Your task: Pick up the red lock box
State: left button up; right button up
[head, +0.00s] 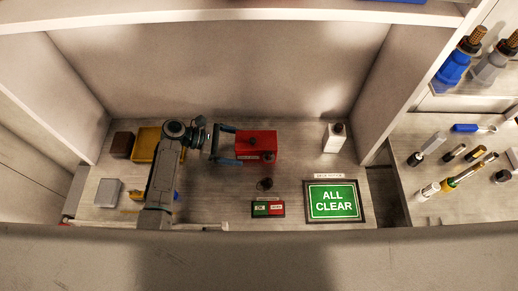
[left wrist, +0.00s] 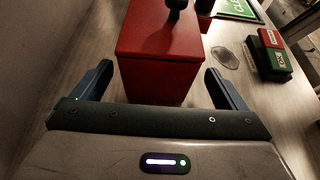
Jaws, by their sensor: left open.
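The red lock box (head: 257,145) stands on the wooden shelf surface, with a dark knob on its top. In the left wrist view the red lock box (left wrist: 160,60) fills the middle, its near face toward me. My left gripper (head: 224,145) comes in from the left, with its blue fingers open at the box's left side. In the left wrist view the left gripper's fingers (left wrist: 158,85) lie one on each side of the box's near end, with gaps visible. The far part of the box is cut off there. My right gripper does not show.
The green ALL CLEAR sign (head: 332,201) and a green-and-red block (head: 267,208) lie to the right and front. A white bottle (head: 334,138) stands right of the box.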

aim_at(249, 148)
pick_arm(q)
jog(key=b+x, duration=0.3)
jog(key=shift+w+d+f, duration=0.1)
jog(key=shift+d+f, duration=0.05)
jog(key=shift+d, duration=0.2)
jog(key=shift+d+b, duration=0.5)
jog(key=shift+d, duration=0.1)
jog(key=shift+a, duration=0.1)
jog(key=shift+c, duration=0.2)
jog(key=c, duration=1.1)
